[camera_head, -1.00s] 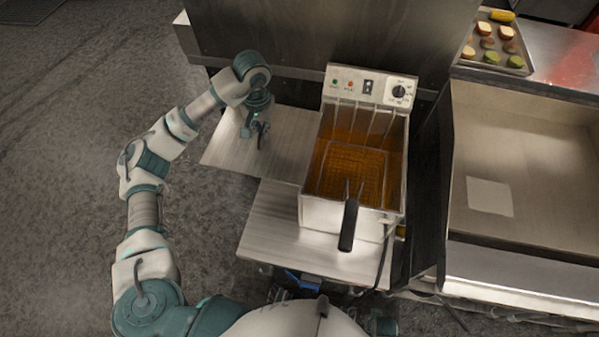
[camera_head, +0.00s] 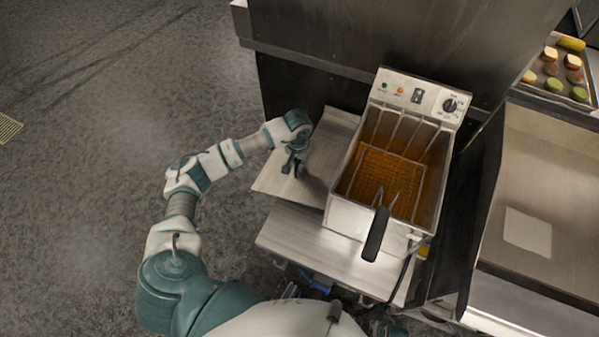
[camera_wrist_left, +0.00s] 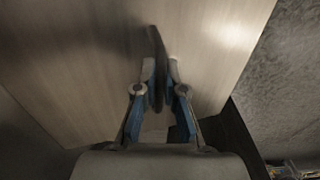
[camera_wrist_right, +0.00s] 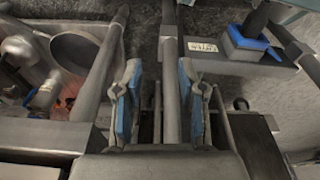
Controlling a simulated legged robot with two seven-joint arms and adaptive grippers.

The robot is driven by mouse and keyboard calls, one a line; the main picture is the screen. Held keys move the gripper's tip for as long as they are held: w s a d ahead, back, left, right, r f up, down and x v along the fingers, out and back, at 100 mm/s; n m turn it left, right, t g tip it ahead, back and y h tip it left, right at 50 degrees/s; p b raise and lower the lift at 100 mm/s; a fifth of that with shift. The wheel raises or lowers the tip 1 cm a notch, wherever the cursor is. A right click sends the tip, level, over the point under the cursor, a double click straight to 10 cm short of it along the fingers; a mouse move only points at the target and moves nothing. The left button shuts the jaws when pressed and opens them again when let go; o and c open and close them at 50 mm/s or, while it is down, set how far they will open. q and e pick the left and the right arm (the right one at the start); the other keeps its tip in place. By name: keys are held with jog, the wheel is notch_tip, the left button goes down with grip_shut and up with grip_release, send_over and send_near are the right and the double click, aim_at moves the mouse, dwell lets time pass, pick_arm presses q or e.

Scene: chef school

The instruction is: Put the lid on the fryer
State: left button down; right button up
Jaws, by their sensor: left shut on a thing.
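The fryer (camera_head: 345,215) stands on a metal counter, its basin uncovered, with orange-brown oil and a wire basket (camera_head: 385,178) inside. The basket's black handle (camera_head: 376,234) sticks out over the front. Left of the fryer is a flat, light metal panel (camera_head: 268,180) that appears to be the lid. My left gripper (camera_head: 292,168) is over this panel. In the left wrist view its fingers (camera_wrist_left: 160,68) are shut on a thin dark upright part, apparently the lid's handle. My right gripper (camera_wrist_right: 160,78) is open and looks empty; it is outside the head view.
The counter (camera_head: 315,245) has bare room in front of the fryer. A cable hangs by its front right corner. A dark cabinet (camera_head: 330,50) stands behind. At right are a wide steel basin (camera_head: 550,190) and a food tray (camera_head: 552,98).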

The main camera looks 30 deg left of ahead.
aim_at(298, 172)
pick_arm(q)
jog(key=shift+a+f, duration=0.2)
jog(key=shift+f, duration=0.3)
jog(key=shift+a+f, duration=0.2)
jog(key=shift+f, duration=0.3)
jog(key=f, duration=0.4)
jog(key=shift+d, duration=0.4)
jog(key=shift+d+r, duration=0.1)
jog(key=shift+d, duration=0.05)
jog(key=c, duration=1.5)
grip_release()
jog(key=shift+s, duration=0.1)
jog(key=shift+o, duration=1.1)
jog(key=shift+a, duration=0.6)
jog(key=shift+d, duration=0.2)
pick_arm(e)
jog(key=shift+s+a+r, duration=0.1)
jog(key=shift+a+r, duration=0.45)
jog(key=shift+r, duration=0.15)
pick_arm(q)
jog(key=shift+d, duration=0.1)
pick_arm(e)
jog(key=shift+d, duration=0.1)
